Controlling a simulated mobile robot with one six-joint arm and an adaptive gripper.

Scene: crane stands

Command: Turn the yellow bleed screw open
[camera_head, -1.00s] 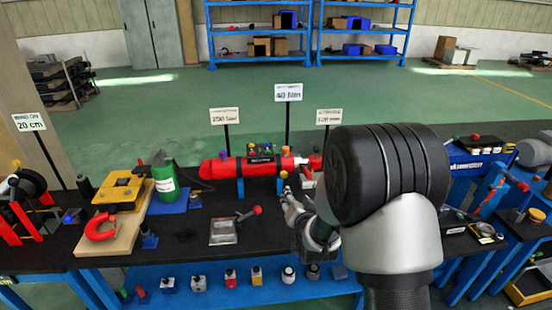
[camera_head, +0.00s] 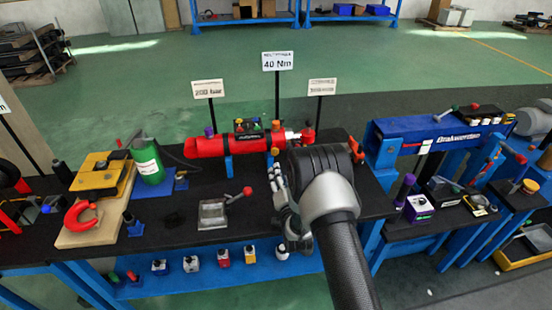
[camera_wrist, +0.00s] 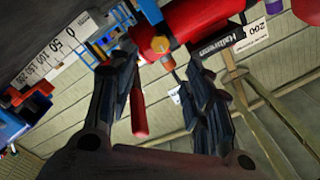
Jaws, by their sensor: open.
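The yellow bleed screw (camera_wrist: 160,44) is a small yellow-orange knob on the red cylinder (camera_wrist: 200,18) in the wrist view. In the head view it seems to be the small orange-yellow spot (camera_head: 275,151) at the cylinder's (camera_head: 206,146) right part. My gripper (camera_wrist: 158,62) is open, with one dark finger on each side below the screw. The screw lies between the lines of the fingers, just beyond the tips, apparently untouched. In the head view my gripper (camera_head: 277,177) is just in front of the cylinder; my arm partly hides it.
Sign posts (camera_head: 277,98) rise behind the cylinder. A blue stand (camera_head: 430,130) is to the right.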

